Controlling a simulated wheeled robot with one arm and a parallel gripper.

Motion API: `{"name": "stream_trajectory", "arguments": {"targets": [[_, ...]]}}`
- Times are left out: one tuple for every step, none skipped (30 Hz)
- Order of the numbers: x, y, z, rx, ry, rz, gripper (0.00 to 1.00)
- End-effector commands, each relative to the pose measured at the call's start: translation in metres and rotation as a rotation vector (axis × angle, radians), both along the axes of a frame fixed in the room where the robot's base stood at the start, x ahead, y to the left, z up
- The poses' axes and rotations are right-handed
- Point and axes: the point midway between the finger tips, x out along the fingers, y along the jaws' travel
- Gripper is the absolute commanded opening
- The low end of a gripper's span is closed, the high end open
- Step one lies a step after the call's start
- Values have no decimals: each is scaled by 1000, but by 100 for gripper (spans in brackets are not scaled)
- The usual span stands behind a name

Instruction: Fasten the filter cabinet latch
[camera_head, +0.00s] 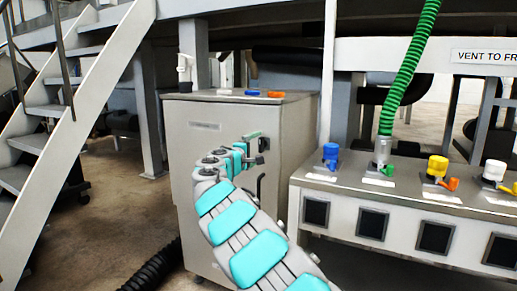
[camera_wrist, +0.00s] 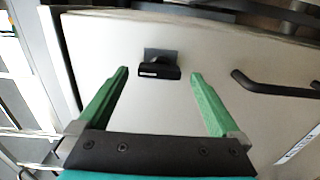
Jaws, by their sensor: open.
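The filter cabinet (camera_head: 186,145) is a grey metal box in the middle of the head view. Its pale door (camera_wrist: 105,45) fills much of the wrist view. The black latch (camera_wrist: 158,70) sits on the door near its edge, with a dark grey plate behind it. My gripper (camera_wrist: 160,74) is open, with one green finger to each side of the latch in the picture; no contact shows. In the head view my gripper (camera_head: 252,138) is at the cabinet's upper right front, and my arm hides part of the door. Whether the latch is fastened I cannot tell.
A curved black door handle (camera_wrist: 275,88) is right of the fingers in the wrist view. A low unit (camera_head: 340,213) with coloured valves and a green hose (camera_head: 408,65) stands right of the cabinet. Stairs (camera_head: 95,85) rise at left. Floor (camera_head: 115,200) shows between, with a black corrugated hose (camera_head: 155,268).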

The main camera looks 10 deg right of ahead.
Motion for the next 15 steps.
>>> {"name": "stream_trajectory", "arguments": {"targets": [[-6, 4, 1, -5, -1, -1, 100], [-9, 5, 1, -5, -2, -2, 100], [-13, 8, 0, -4, -2, -3, 100], [-16, 11, 0, -3, -1, -2, 100], [-20, 14, 0, -3, -1, -1, 100], [-24, 17, 0, -3, -2, -1, 100], [-27, 19, 1, -2, -2, -1, 100], [-30, 21, 1, -2, -3, -1, 100], [-34, 23, 2, -4, -3, -2, 100], [-37, 26, 1, -3, -3, -1, 100], [-39, 27, 1, -3, -2, -2, 100], [-42, 30, 0, -3, 0, -2, 100], [-44, 31, -1, -3, 0, -2, 100], [-45, 32, -1, -3, 0, -2, 100], [-47, 34, -1, -2, 0, -2, 100]]}}
